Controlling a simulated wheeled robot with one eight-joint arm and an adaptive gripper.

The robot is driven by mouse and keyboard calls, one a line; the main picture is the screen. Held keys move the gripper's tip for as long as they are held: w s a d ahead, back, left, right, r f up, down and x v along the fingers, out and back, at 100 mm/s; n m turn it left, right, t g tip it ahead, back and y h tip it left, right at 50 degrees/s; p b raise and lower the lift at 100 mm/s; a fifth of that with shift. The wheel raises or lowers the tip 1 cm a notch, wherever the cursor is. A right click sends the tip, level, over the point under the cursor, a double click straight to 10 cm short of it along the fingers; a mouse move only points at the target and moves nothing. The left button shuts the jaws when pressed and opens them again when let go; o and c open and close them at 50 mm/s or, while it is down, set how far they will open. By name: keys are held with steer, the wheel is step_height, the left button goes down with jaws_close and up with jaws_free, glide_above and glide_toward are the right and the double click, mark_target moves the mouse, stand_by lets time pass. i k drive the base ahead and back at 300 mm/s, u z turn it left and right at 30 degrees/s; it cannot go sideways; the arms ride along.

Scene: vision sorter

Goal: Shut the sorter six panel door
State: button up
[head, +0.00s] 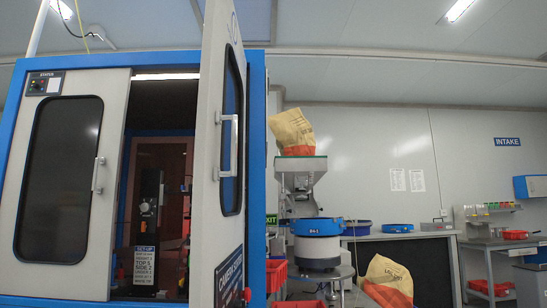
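The sorter is a large cabinet with a blue frame (258,110). Its right-hand white door (207,120) stands open, swung out towards me and seen nearly edge-on. This door has a dark window (232,130), a silver vertical handle (229,146) and a dark label (229,276) low down, only partly readable. The left-hand white door (118,150) looks shut and has its own handle (98,174). Between the doors the dark interior shows a black upright unit (148,200) and a notice (144,266). My gripper is not in view.
Right of the sorter stand a blue-rimmed bowl feeder (316,242) and a hopper holding a yellow and orange sack (292,130). Another sack (388,280) sits lower, in front of a bench. Red bins (276,274) stand close beside the open door. A workbench (500,244) is at far right.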

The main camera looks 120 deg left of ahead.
mark_target(218, 234)
steer(key=u, duration=0.2)
steer(key=i, duration=0.2)
steer(key=u, duration=4.35)
steer(key=i, duration=1)
steer(key=z, duration=0.2)
steer(key=k, duration=0.2)
steer(key=u, duration=0.15)
